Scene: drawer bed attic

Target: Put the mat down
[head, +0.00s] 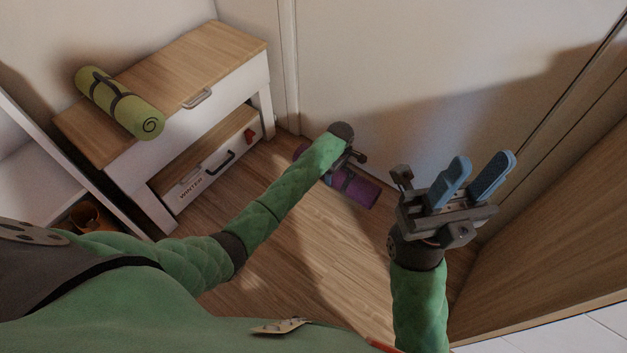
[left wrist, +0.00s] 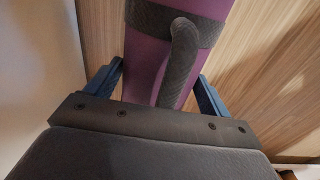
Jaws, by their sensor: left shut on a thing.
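A rolled purple mat (head: 358,188) with dark straps is at the end of my left arm, low over the wood floor beside the white wall. In the left wrist view the purple mat (left wrist: 150,55) runs between the two blue fingers of my left gripper (left wrist: 158,88), with a dark strap and loop handle on it. My left gripper (head: 345,160) is shut on this mat, mostly hidden behind my forearm in the head view. I cannot tell whether the mat touches the floor. My right gripper (head: 482,180) is open and empty, its blue fingers apart.
A rolled green mat (head: 120,102) lies on the wood top of a white drawer bench (head: 200,65). The bench's lower drawer (head: 212,160) reads "WINTER". A wood panel (head: 550,200) stands at right. The wood floor (head: 310,245) is clear in the middle.

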